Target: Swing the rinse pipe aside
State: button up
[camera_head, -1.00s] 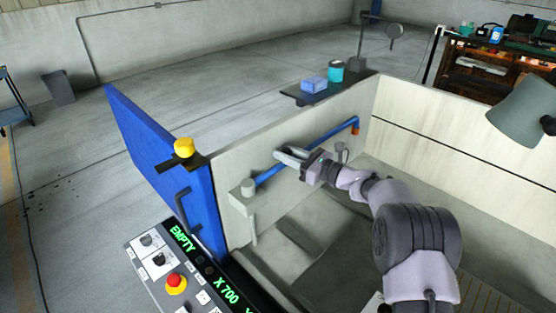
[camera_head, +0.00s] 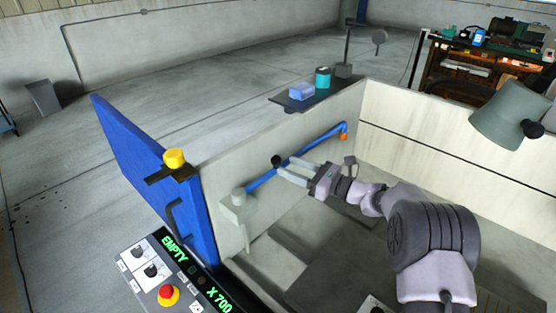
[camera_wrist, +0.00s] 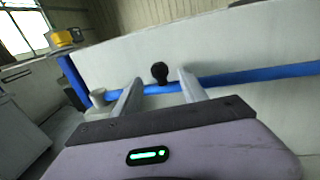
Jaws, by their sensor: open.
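The blue rinse pipe (camera_head: 312,143) runs along the inside of the tank's left wall, from a grey pivot post (camera_head: 238,196) to an orange end (camera_head: 344,134). A black knob (camera_head: 277,161) stands on the pipe; it also shows in the wrist view (camera_wrist: 160,72). My gripper (camera_head: 282,168) is open, its two pale fingers pointing at the pipe by the knob. In the wrist view my gripper (camera_wrist: 159,82) has the knob between its fingertips, with the pipe (camera_wrist: 220,79) crossing behind. Whether the fingers touch either one, I cannot tell.
A blue door (camera_head: 150,165) with a yellow cap (camera_head: 175,159) stands open at left. A control panel (camera_head: 168,280) reads EMPTY. A shelf (camera_head: 292,106) on the wall holds a blue box and a teal can. A lamp (camera_head: 508,116) hangs at right.

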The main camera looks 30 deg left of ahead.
jog(key=d+p, duration=0.1)
jog(key=d, duration=1)
jog(key=shift+s+d, duration=0.2)
jog(key=shift+s, duration=0.25)
jog(key=s+d+r+n+g+h+b, duration=0.1)
jog(key=s+d+r+n+h, duration=0.25)
jog(key=s, duration=0.35)
jog(key=s+d+r+n+g+h+b, duration=0.1)
jog(key=s+d+r+n+h, duration=0.3)
jog(key=s, duration=0.3)
jog(key=s+d+f+n+t+h+b, duration=0.2)
jog(key=s+d+n+t+h, duration=0.4)
jog(key=s+d, duration=1.3)
jog(key=shift+s+d+f+n+h+b, duration=0.2)
jog(key=shift+n+h+b, duration=0.4)
jog(key=shift+h, duration=0.65)
